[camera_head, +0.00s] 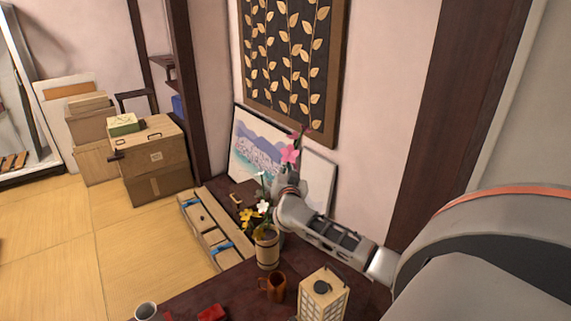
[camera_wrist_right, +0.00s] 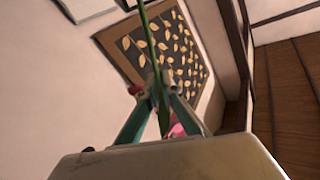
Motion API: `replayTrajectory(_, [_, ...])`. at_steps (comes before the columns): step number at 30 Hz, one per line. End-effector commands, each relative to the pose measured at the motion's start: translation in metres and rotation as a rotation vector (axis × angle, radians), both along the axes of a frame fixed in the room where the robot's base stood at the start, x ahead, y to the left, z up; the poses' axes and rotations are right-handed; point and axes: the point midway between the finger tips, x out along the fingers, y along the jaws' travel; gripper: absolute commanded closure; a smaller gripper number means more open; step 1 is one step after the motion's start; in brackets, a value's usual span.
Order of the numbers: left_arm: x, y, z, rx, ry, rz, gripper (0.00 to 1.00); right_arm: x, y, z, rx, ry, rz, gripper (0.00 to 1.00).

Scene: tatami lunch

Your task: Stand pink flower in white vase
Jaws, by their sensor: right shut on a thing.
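The pink flower (camera_head: 290,154) is upright above my right gripper (camera_head: 290,182), near the wall on the far side of the dark table. In the right wrist view, the fingers (camera_wrist_right: 160,88) are shut on its green stem (camera_wrist_right: 148,38), and pink petals (camera_wrist_right: 178,130) show low behind the fingers. I cannot make out a white vase for certain. A small pale vessel (camera_head: 146,311) is cut off at the bottom edge, and I cannot tell whether it is a vase or a cup. My left gripper is not in view.
A wooden bucket (camera_head: 267,250) with yellow and white flowers stands just in front of my right forearm. A brown mug (camera_head: 273,287) and a lantern (camera_head: 322,297) are nearer. A wooden organiser box (camera_head: 225,257) lies to the left. A landscape picture (camera_head: 257,150) leans on the wall behind.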

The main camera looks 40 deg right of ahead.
Motion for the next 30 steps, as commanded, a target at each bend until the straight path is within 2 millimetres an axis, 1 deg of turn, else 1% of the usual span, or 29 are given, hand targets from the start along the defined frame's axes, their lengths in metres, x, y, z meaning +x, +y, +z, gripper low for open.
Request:
replayTrajectory(1, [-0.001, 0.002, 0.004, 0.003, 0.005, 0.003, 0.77, -0.001, -0.001, 0.006, -0.001, 0.0, 0.0, 1.0])
replayTrajectory(3, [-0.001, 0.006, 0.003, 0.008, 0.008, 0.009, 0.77, -0.003, -0.002, 0.01, -0.001, -0.001, 0.0, 1.0])
replayTrajectory(7, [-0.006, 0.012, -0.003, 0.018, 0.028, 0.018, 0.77, -0.005, -0.004, 0.018, 0.001, -0.001, 0.001, 1.0])
replayTrajectory(10, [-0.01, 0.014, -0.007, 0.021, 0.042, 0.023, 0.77, -0.006, -0.005, 0.023, 0.0, -0.002, 0.001, 1.0])
replayTrajectory(17, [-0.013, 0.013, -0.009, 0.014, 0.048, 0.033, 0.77, -0.007, -0.006, 0.029, 0.0, -0.003, 0.0, 1.0])
replayTrajectory(30, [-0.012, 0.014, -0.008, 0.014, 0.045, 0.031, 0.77, -0.006, -0.006, 0.069, 0.0, -0.004, 0.0, 1.0])
